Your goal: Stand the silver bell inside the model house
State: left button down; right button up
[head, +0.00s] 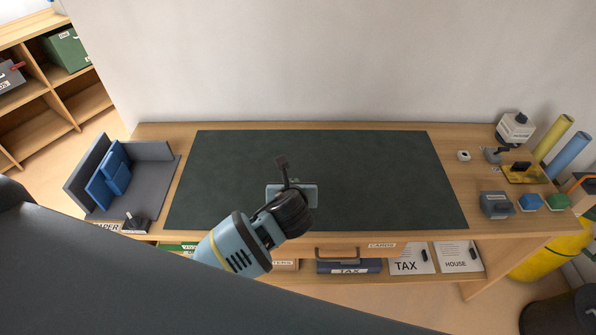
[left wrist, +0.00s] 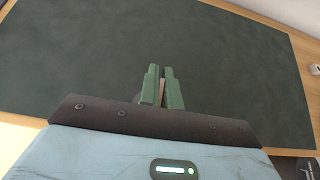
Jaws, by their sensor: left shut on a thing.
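My left gripper (head: 292,195) is over the front middle of the dark green mat, its fingers hidden from above in the head view. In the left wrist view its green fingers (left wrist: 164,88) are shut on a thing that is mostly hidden. Only a narrow brownish sliver shows between them, with a small grey edge beside the left finger. This fits the silver bell held by its handle, but I cannot make out its shape. No other bell shows. I cannot make out a model house in either view. My right gripper is not in view.
The mat (head: 380,180) is bare on the wooden desk (head: 455,140). Blue books (head: 115,170) stand in a grey holder at left. A white device (head: 515,129), yellow and blue rolls, and small blue and green blocks crowd the right end. A handled drawer (head: 380,252) is at the front.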

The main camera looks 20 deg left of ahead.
pick_arm(q)
jog(key=shift+w+a+r, duration=0.1)
jog(key=shift+r, duration=0.1)
jog(key=s+a+r+m+h, duration=0.1)
jog(key=s+a+r, duration=0.1)
jog(key=r, duration=0.5)
jog(key=s+a+r+m+h, duration=0.2)
jog(key=s+a+r, duration=0.1)
jog(key=r, duration=0.5)
jog(key=shift+w+r, duration=0.1)
jog(key=v, duration=0.4)
jog(key=shift+s, duration=0.4)
